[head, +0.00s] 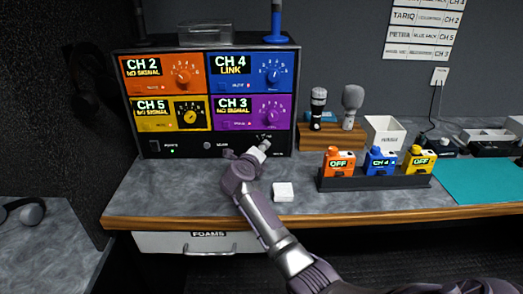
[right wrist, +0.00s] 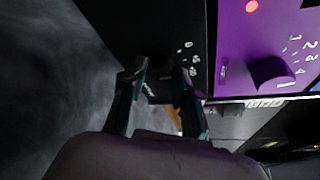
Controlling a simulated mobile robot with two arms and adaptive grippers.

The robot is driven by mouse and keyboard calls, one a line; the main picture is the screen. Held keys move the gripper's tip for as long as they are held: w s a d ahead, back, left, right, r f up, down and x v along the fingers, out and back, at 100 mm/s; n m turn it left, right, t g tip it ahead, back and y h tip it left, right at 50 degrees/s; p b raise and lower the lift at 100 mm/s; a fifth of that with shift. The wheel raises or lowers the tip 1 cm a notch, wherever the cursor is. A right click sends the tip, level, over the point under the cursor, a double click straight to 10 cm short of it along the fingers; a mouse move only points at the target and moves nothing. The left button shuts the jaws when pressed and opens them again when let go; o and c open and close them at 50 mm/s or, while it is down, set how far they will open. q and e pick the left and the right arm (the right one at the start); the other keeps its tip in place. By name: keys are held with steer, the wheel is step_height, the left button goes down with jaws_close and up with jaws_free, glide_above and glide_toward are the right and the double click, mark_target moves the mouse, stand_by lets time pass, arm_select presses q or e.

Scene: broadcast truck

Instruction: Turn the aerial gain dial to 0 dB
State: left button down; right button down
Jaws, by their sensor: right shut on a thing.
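The aerial gain dial (head: 265,144) is at the lower right of the black receiver rack's front panel, below the purple CH 3 unit. Small pale scale marks (right wrist: 187,52) show beside it in the right wrist view. My right gripper (head: 257,152) reaches up to the panel and is shut on the dial. In the right wrist view its two dark fingers (right wrist: 164,88) stand on either side of the dial, which is mostly hidden in shadow. The dial's setting cannot be read. My left gripper is not in view.
The rack holds the orange CH 2 (head: 163,74), blue CH 4 (head: 252,71), yellow CH 5 (head: 170,113) and purple CH 3 (head: 251,111) units. A white block (head: 284,191) lies on the desk right of my arm. A dark tray (head: 375,183) with bodypacks stands farther right.

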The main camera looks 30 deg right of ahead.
steer(key=shift+f+n+h+p, duration=0.1)
steer(key=shift+n+h+p, duration=0.3)
steer(key=shift+n+p, duration=0.5)
steer(key=shift+f+n+t+h, duration=0.15)
steer(key=shift+n+h, duration=0.15)
steer(key=shift+n, duration=0.4)
steer(key=shift+f+n+t+h, duration=0.15)
steer(key=shift+n+h, duration=0.15)
steer(key=shift+n, duration=0.4)
steer(key=shift+a+r, duration=0.1)
steer(key=c, duration=0.8)
jaws_free()
steer(key=shift+c, duration=0.2)
steer(key=v, duration=0.7)
steer(key=shift+s+a, duration=0.15)
steer(key=shift+a, duration=0.1)
